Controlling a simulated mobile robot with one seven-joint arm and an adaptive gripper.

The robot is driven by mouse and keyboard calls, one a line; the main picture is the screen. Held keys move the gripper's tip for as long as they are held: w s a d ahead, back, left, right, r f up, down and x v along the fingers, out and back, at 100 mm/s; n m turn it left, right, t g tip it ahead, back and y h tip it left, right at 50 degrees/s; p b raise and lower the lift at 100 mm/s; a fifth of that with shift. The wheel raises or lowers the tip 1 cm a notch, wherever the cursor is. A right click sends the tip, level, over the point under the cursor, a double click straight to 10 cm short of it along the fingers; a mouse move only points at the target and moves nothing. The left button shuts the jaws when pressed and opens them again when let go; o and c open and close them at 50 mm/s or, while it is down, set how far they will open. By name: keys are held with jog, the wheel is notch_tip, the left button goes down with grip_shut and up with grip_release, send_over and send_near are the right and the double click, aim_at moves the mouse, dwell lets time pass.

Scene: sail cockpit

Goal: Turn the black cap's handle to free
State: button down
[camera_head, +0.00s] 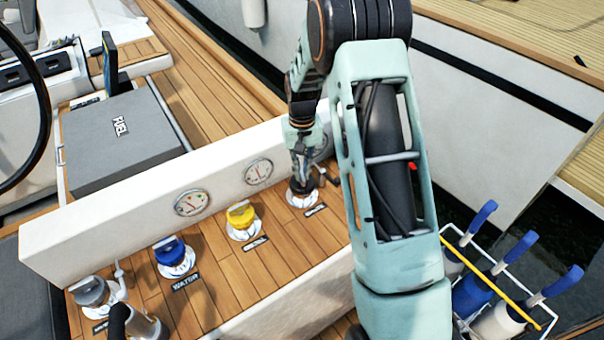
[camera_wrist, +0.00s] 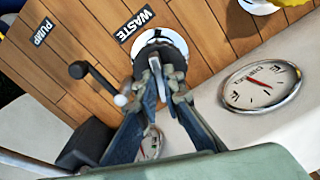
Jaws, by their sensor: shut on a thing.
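The black cap (camera_head: 301,186) sits on a white round deck fitting at the right end of the row. In the wrist view the black cap (camera_wrist: 160,52) shows beyond my fingertips, next to the WASTE label (camera_wrist: 134,25). My gripper (camera_head: 302,168) comes down on it from above. In the wrist view my gripper (camera_wrist: 161,78) has its two fingers closed in on the cap's handle. The fingers hide most of the handle, so its exact angle cannot be told.
A yellow cap (camera_head: 240,214), a blue cap (camera_head: 170,250) and a grey cap (camera_head: 92,291) stand along the wooden deck to the left. A white wall with gauges (camera_head: 192,202) runs behind. A black-knobbed lever (camera_wrist: 92,74) stands close beside the black cap. A bottle rack (camera_head: 505,290) is at right.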

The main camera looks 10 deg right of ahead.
aim_at(302, 173)
jog(key=shift+n+b, duration=0.35)
jog(key=shift+n, duration=1.85)
jog(key=c, duration=2)
grip_release()
jog(key=shift+c, duration=0.2)
notch_tip(302, 173, up, 12)
